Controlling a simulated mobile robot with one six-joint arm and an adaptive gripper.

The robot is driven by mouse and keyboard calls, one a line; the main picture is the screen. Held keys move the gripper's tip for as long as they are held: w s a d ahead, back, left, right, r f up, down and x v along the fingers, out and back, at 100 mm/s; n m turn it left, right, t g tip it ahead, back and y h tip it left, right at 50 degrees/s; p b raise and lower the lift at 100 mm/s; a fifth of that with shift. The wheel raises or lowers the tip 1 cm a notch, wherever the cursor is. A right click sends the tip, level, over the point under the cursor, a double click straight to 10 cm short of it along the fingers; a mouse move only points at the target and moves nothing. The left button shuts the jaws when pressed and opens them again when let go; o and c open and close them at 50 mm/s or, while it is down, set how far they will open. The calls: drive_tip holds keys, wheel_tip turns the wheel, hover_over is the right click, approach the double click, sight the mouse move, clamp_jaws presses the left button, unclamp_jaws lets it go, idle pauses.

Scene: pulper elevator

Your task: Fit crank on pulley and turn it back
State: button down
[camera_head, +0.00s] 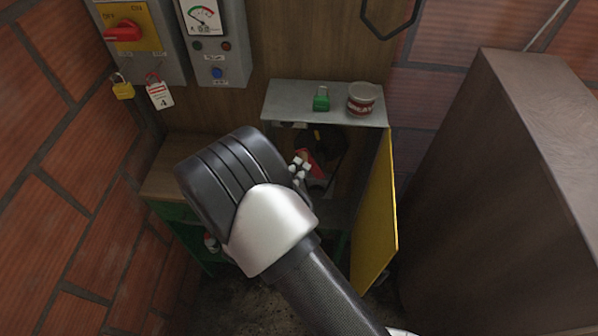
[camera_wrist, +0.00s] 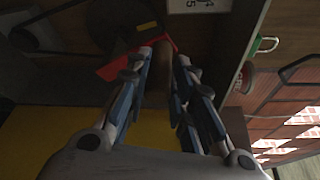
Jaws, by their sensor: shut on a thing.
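The red crank (camera_wrist: 122,64) has a brown handle (camera_wrist: 158,72), which sits between my fingers in the wrist view. My gripper (camera_wrist: 164,58) is shut on that handle. In the head view the fingertips of my gripper (camera_head: 300,167) show in front of the opening of the cabinet, with the red crank (camera_head: 316,172) just beside them. The dark round pulley (camera_wrist: 112,16) lies behind the crank in the wrist view. The crank overlaps the pulley there, and I cannot tell whether it is seated on the shaft. My arm hides part of the opening in the head view.
The open yellow door (camera_head: 376,215) stands right of the opening. A green padlock (camera_head: 321,101) and a tin (camera_head: 362,98) stand on the cabinet top (camera_head: 285,100). A brown cabinet (camera_head: 490,190) fills the right side. A red switch (camera_head: 123,32) is on the wall.

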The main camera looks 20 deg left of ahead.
idle(0.3)
drive_tip(key=shift+s+a+f+n+t+b, duration=0.2)
drive_tip(key=shift+a+f+n+t+b, duration=0.1)
drive_tip(key=shift+a+f+n+b, duration=0.35)
drive_tip(key=shift+a, duration=0.1)
drive_tip(key=shift+s+a+f+n+t+h+b, duration=0.15)
drive_tip(key=shift+a+f+n+t+h+b, duration=0.15)
drive_tip(key=shift+a+f+n+b, duration=0.5)
drive_tip(key=shift+d+r+p, duration=0.15)
drive_tip(key=shift+r+p, duration=0.1)
drive_tip(key=shift+p, duration=0.05)
drive_tip(key=shift+n, duration=0.25)
drive_tip(key=shift+s+a+f+n+t+b, duration=0.15)
drive_tip(key=shift+a+f+n+t+b, duration=0.3)
drive_tip(key=shift+f+n+b, duration=0.35)
